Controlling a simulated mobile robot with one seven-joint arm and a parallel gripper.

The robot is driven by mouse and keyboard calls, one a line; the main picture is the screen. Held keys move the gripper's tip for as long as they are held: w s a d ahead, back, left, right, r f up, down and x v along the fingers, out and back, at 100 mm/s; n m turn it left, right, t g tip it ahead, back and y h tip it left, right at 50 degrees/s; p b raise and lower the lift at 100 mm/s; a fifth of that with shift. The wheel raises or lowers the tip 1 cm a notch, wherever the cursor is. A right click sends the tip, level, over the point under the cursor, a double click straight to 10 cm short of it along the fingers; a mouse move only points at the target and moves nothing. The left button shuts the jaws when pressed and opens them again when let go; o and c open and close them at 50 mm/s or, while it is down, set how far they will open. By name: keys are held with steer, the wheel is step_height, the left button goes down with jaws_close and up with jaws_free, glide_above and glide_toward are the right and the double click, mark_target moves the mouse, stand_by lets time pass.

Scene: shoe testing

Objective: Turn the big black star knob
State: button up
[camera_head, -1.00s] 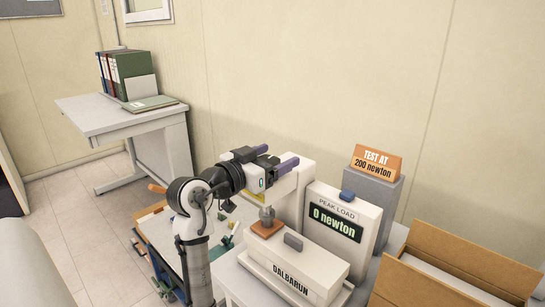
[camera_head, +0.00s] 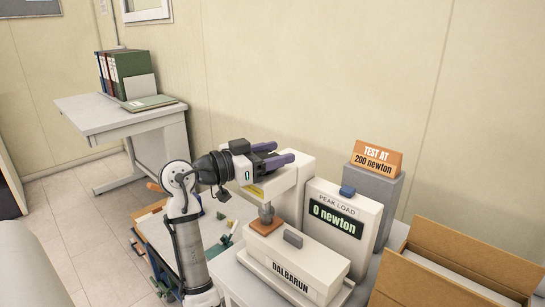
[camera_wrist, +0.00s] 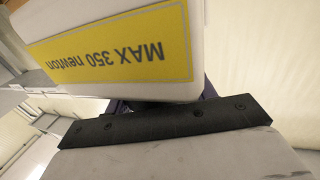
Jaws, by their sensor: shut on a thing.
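My gripper (camera_head: 286,151) has two purple fingers and reaches over the top of the white press head (camera_head: 290,180) of the testing machine. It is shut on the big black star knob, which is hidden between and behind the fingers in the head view. In the wrist view the white head with its yellow "MAX 350 newton" label (camera_wrist: 110,50) fills the upper part. Only a dark patch and bits of purple finger show behind it, so the knob's shape and angle cannot be told.
A grey metal foot (camera_head: 266,212) stands over a brown block (camera_head: 266,226) on the machine's base. The display (camera_head: 336,218) reads 0 newton. An orange "TEST AT 200 newton" sign (camera_head: 378,158) stands behind, and an open cardboard box (camera_head: 480,252) is at the right.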

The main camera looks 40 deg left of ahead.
steer(key=shift+s+d+m+g+h, duration=0.1)
steer(key=shift+d+m+g+h, duration=0.1)
steer(key=shift+m+g+h, duration=1.05)
steer(key=shift+m+h, duration=0.25)
steer(key=shift+h, duration=0.6)
steer(key=o, duration=1)
steer(key=b+v, duration=0.3)
steer(key=v, duration=1.1)
steer(key=shift+d+f, duration=0.1)
steer(key=shift+d, duration=0.05)
